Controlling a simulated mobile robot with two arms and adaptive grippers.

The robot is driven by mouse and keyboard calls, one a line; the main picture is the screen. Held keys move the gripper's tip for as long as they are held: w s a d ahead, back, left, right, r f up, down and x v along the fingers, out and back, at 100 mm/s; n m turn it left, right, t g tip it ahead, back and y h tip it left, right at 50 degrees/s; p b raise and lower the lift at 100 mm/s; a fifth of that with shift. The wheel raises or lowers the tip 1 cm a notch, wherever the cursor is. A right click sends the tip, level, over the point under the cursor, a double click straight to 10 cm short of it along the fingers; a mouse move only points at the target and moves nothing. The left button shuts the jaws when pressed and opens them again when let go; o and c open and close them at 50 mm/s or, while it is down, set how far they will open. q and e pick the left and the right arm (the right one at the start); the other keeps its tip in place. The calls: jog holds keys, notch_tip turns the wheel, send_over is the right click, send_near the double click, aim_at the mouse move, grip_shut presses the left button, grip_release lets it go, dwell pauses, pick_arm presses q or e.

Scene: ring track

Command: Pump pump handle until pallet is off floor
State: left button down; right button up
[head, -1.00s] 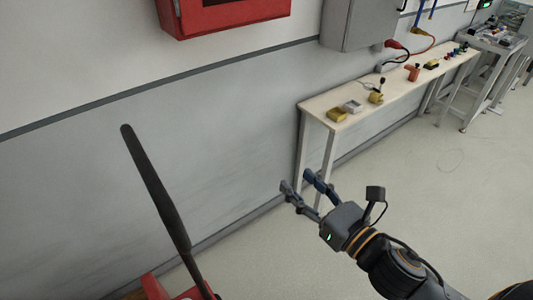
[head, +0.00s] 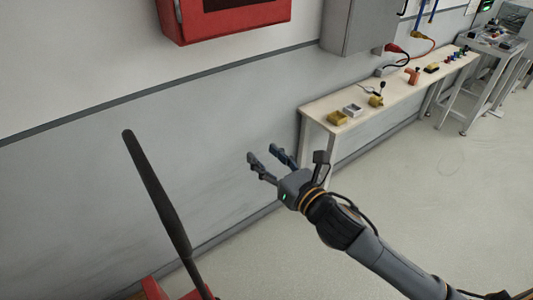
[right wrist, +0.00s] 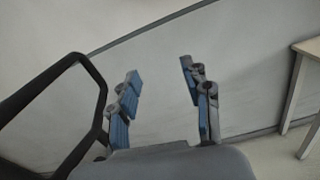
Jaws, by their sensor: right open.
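The pump handle (head: 160,195) is a black bar rising, tilted to the left, from a red part (head: 152,289) at the bottom edge in the head view. In the right wrist view the pump handle (right wrist: 99,82) shows at the left as a black loop. My right gripper (head: 263,155) is open and empty, to the right of the handle and apart from it. Its two blue-padded fingers (right wrist: 160,70) stand spread in the right wrist view, with only wall between them. My left gripper is not in view. I cannot make out the pallet.
A narrow bench (head: 313,110) with small items stands along the wall at the right. A red box (head: 235,22) and a grey cabinet (head: 358,22) hang on the wall. The floor (head: 430,190) right of my arm is clear.

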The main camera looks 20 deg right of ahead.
grip_shut()
dwell(0.7)
